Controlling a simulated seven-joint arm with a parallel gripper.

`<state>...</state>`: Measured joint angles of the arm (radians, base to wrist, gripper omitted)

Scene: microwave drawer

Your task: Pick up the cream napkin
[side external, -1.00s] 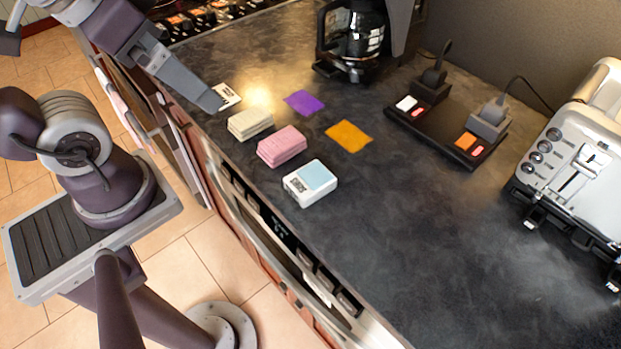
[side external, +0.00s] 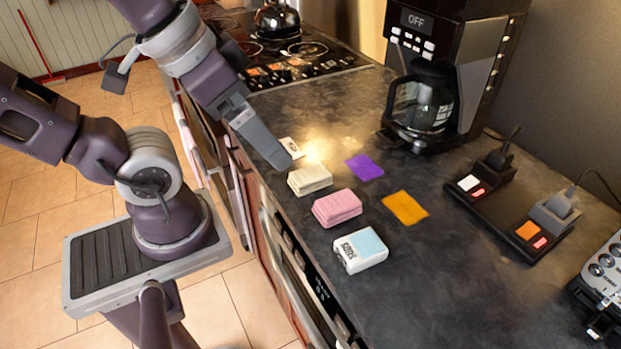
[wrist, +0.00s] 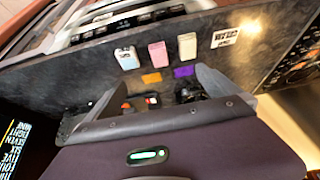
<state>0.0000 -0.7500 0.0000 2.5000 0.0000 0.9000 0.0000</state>
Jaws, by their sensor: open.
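The cream napkin (side external: 310,179) appears as a folded cream stack on the dark counter near its front edge. It also shows in the wrist view (wrist: 187,46), between a pink stack and a white card. My gripper (side external: 280,158) is at the left of the cream stack in the side view, its tip close beside it in the picture. Its height above the counter is hard to tell. In the wrist view my gripper (wrist: 137,95) is open, with its fingers spread and nothing between them.
A pink stack (side external: 337,207), a white-and-blue box (side external: 361,250) and a white card (side external: 291,148) flank the cream stack. Purple (side external: 364,167) and orange (side external: 405,208) squares lie behind.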

